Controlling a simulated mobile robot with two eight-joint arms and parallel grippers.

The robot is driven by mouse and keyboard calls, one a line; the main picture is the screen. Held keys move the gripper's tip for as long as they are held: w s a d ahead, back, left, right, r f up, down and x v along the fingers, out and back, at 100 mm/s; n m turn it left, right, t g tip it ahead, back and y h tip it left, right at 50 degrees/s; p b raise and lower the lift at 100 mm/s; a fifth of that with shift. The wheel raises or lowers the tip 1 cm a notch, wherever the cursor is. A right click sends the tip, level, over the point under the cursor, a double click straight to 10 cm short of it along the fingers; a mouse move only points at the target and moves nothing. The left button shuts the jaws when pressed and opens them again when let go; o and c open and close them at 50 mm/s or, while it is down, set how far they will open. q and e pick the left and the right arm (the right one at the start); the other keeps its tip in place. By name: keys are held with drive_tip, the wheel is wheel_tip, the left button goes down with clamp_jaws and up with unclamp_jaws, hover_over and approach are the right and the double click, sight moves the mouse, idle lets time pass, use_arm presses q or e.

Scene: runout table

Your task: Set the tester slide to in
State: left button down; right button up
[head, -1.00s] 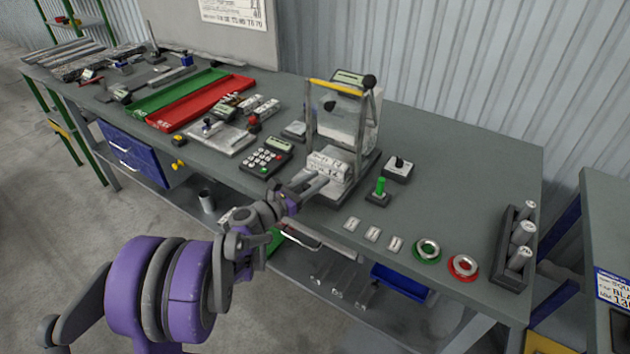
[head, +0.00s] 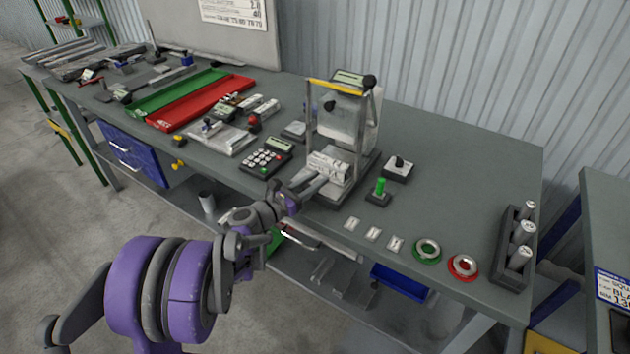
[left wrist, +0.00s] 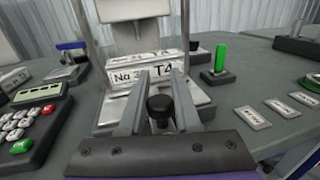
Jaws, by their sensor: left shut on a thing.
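The tester (head: 345,110) stands on the bench at centre, a frame with a yellow top bar and a clear guard. A light block labelled "No" and "T4" (head: 328,166) sits low in its front, and it also shows in the left wrist view (left wrist: 128,77). My left gripper (head: 318,181) reaches to the tester's front. In the left wrist view its fingers (left wrist: 160,100) are shut around a black knob (left wrist: 160,107) in front of the block. How the knob joins the slide is hidden. My right gripper is not in view.
A keypad (head: 265,157) lies left of the tester. A green-topped post (head: 379,189) and a small switch box (head: 398,168) stand to its right. Small labelled plates (head: 373,234), a green ring (head: 427,249) and a red ring (head: 463,266) lie near the front edge.

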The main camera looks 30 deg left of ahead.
sight(328, 169)
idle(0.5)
use_arm(q)
drive_tip(key=x, duration=0.2)
drive_tip(key=a+x, duration=0.1)
drive_tip(key=x, duration=0.1)
drive_tip(key=shift+w+d, duration=0.1)
drive_tip(key=shift+w, duration=0.45)
drive_tip(key=c, duration=0.6)
unclamp_jaws()
drive_tip(key=shift+s, duration=0.1)
drive_tip(key=b+v, duration=0.1)
drive_tip(key=v, duration=1)
